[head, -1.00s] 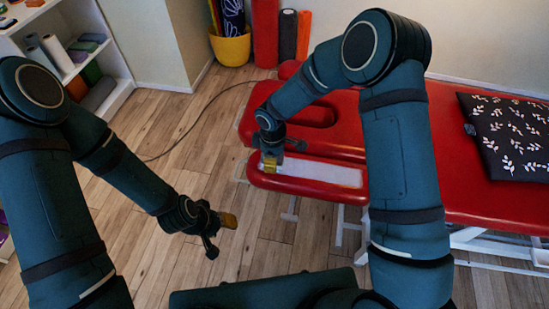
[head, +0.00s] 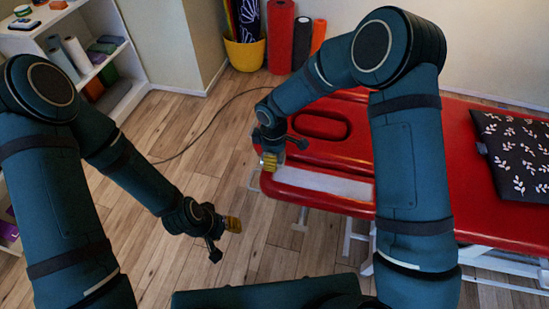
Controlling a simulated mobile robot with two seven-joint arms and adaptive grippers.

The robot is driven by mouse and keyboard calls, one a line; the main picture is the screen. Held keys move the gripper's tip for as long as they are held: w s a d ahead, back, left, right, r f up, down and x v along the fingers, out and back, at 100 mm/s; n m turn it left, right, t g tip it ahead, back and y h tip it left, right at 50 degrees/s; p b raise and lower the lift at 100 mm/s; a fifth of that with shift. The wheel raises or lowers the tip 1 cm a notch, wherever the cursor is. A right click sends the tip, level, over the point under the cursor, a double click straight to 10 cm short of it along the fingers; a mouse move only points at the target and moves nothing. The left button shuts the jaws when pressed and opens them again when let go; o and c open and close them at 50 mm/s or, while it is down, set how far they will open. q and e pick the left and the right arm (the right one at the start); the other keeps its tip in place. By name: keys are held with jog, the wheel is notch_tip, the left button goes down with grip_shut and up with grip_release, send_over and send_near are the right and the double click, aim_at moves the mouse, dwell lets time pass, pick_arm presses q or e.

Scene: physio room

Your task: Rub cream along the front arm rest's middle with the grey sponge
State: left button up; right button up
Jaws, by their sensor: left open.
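The front arm rest (head: 352,208) is the red padded part along the near left side of the red treatment table. No grey sponge can be made out. My left gripper (head: 232,225) is open and empty over the floor, left of and nearer than the arm rest.
The red treatment table (head: 450,190) has a face opening and a dark leaf-patterned cushion (head: 515,150). White shelves (head: 75,50) stand at the left. A yellow bin (head: 245,52) and upright rolls (head: 281,38) stand by the back wall. A cable crosses the open wooden floor.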

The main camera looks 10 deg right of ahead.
jog(key=shift+r+p, duration=0.6)
jog(key=shift+r, duration=0.7)
